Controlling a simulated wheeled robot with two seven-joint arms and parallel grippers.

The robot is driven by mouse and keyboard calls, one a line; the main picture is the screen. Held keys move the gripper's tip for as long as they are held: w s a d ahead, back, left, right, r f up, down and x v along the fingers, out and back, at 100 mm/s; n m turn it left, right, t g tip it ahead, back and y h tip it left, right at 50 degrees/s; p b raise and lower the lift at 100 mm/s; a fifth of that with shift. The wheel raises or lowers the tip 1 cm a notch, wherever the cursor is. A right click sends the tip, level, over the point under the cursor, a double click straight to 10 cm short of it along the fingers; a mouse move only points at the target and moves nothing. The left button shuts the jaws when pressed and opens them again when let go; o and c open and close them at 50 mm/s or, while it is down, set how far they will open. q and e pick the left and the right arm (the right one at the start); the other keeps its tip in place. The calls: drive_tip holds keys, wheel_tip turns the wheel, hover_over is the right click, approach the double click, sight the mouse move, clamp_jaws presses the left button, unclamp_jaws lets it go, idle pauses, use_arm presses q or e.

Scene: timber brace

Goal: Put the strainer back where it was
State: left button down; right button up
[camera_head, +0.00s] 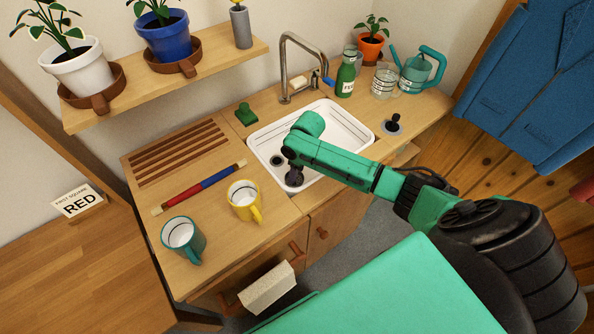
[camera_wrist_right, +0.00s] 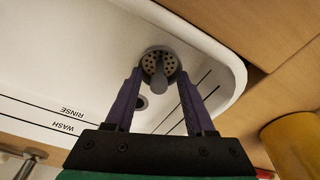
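The strainer (camera_wrist_right: 159,64) is a grey perforated disc with a stubby knob, seen in the right wrist view. It sits between the two fingertips of my right gripper (camera_wrist_right: 159,72), which look closed against its rim on both sides. The sink drain (camera_wrist_right: 140,102) shows behind it, partly covered by a finger. In the head view my right gripper (camera_head: 294,181) points down into the white sink (camera_head: 348,130), just in front and to the right of the drain (camera_head: 277,160); the strainer cannot be made out there. My left gripper is not in view.
A yellow mug (camera_head: 243,200), a teal mug (camera_head: 183,238) and a red-blue rod (camera_head: 200,187) lie left of the sink. The faucet (camera_head: 285,75), green bottle (camera_head: 345,77), glass jar (camera_head: 383,83) and watering can (camera_head: 418,73) stand behind. A black-knobbed disc (camera_head: 393,126) lies right.

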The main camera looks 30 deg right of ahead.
wheel_tip(320, 180, up, 12)
drive_tip(key=s, duration=0.1)
drive_tip(key=shift+s+d, duration=0.3)
drive_tip(key=shift+d, duration=0.15)
drive_tip(key=shift+f, duration=0.1)
